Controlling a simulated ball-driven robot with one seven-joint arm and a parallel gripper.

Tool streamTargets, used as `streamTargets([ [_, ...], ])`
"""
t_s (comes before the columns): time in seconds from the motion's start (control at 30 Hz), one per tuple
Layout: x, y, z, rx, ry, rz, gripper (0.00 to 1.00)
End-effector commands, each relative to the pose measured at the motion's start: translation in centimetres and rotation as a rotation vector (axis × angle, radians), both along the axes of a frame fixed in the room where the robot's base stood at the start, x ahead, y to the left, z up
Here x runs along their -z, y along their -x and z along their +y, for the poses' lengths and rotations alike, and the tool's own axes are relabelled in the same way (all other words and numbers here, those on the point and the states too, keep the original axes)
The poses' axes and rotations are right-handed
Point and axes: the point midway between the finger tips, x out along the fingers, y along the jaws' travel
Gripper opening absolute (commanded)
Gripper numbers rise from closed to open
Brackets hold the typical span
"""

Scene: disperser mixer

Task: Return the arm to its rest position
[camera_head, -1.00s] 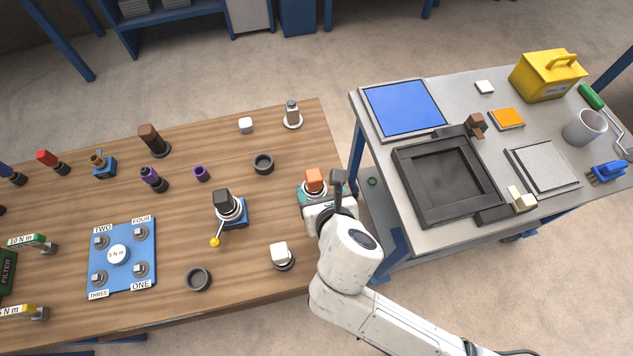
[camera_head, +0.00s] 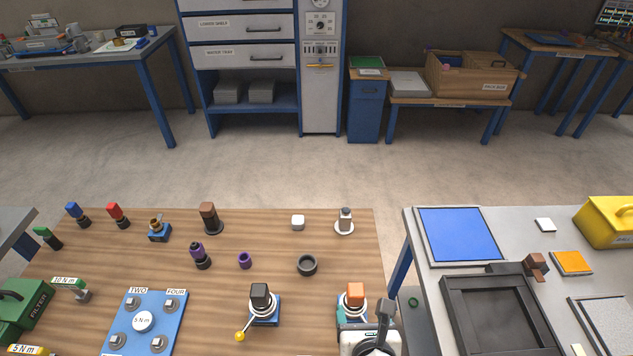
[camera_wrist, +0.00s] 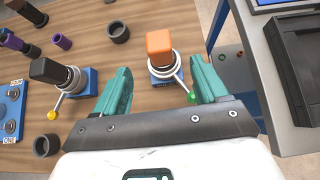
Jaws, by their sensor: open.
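My gripper (camera_wrist: 160,92) is open, with its two teal fingers spread in the wrist view. Between and just beyond the fingertips stands an orange-topped device (camera_wrist: 160,52) with a metal collar and a lever ending in a green ball. The fingers do not close on it, and I cannot tell the height gap. In the head view the orange-topped device (camera_head: 355,296) stands near the right edge of the wooden table. The white end of my arm shows at the bottom in front of it, partly hiding it; my fingers are mostly hidden there.
A black-topped device (camera_head: 262,302) with a yellow-ball lever stands to the left. A blue plate (camera_head: 144,322) with bolts lies further left. A dark ring (camera_head: 307,265) and a white-based fitting (camera_head: 344,222) stand behind. A grey table (camera_head: 420,262) with a black frame (camera_head: 455,300) lies right, across a gap.

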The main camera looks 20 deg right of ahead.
Motion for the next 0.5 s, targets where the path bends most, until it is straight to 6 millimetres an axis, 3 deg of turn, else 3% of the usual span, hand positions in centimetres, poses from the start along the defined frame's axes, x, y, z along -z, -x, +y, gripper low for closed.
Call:
streamTargets([
  [0.17,0.1,0.0,-0.2,0.011,-0.01,0.001,0.72],
  [0.27,0.8,0.6,-1.4,0.12,-0.109,0.006,0.72],
  [0.5,3.8,3.8,-6.1,0.675,-0.564,0.005,0.72],
])
